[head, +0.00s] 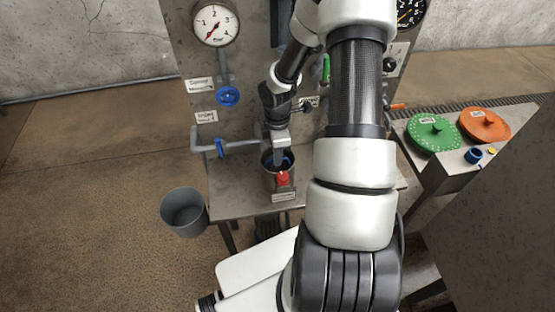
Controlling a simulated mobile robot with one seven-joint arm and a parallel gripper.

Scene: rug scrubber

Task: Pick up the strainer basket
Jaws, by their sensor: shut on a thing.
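My gripper (279,157) points down into the open top of a grey metal cylinder (270,183) on the steel bench. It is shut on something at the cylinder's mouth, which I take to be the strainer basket. Bits of blue (289,160) show on both sides of my fingers there. The basket's body is hidden inside the cylinder and behind the gripper, so I cannot tell whether it is raised. A red part (282,178) sits at the front of the cylinder, above a small label.
A steel panel behind carries a gauge (215,24), a blue valve wheel (228,96) and a pipe (240,147) left of the cylinder. A grey bucket (184,213) stands left of the bench. Green (432,133) and orange (484,125) lids lie on a right-hand table.

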